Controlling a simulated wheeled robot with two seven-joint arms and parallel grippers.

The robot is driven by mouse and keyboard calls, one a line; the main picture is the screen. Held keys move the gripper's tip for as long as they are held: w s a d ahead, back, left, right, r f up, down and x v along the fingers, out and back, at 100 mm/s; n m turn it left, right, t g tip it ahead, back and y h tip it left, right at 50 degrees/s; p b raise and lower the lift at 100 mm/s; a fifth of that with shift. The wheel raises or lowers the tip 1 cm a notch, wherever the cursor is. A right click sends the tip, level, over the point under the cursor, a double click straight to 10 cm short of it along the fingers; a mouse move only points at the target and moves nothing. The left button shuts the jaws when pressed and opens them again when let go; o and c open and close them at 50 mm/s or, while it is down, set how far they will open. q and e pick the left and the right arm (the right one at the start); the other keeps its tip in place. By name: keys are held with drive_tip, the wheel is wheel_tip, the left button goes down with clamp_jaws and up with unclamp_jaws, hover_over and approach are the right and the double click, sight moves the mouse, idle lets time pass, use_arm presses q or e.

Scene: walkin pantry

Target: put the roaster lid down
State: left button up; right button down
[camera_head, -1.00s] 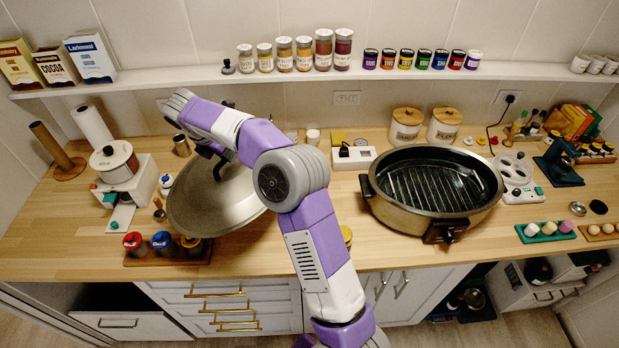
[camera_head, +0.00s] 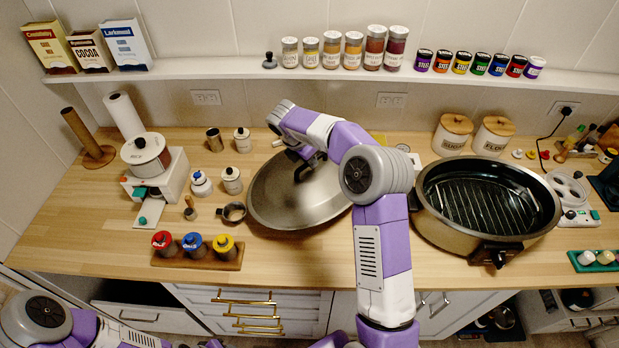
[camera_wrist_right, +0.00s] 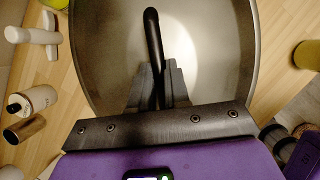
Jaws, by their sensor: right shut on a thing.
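The roaster lid (camera_head: 290,207) is a wide grey oval dome with a dark arched handle (camera_wrist_right: 152,35). My right gripper (camera_head: 308,166) is shut on this handle from above. In the right wrist view, the gripper's dark fingers (camera_wrist_right: 158,92) close around the handle, and the lid (camera_wrist_right: 215,60) fills the space ahead. The lid is over the open counter left of the roaster; whether its rim touches the wood is unclear. The roaster (camera_head: 478,232) is open, with a rack inside. My left arm shows at the lower left, but its gripper cannot be made out.
A rack of red, blue and yellow-lidded jars (camera_head: 198,262) stands left of the lid at the counter's front. A metal cup (camera_head: 233,212) and a small white jar (camera_head: 231,180) are close to its left rim. Bare wood (camera_head: 300,262) lies in front of the lid.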

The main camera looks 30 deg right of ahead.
sight(307, 172)
drive_tip(key=shift+f+b, duration=0.35)
drive_tip(key=shift+f, duration=3.2)
drive_tip(key=shift+f, duration=0.1)
drive_tip(key=c, duration=1.1)
unclamp_jaws()
drive_tip(key=shift+f, duration=0.1)
drive_tip(key=p+v, duration=0.1)
drive_tip(key=v, duration=1.1)
drive_tip(key=shift+a, duration=0.15)
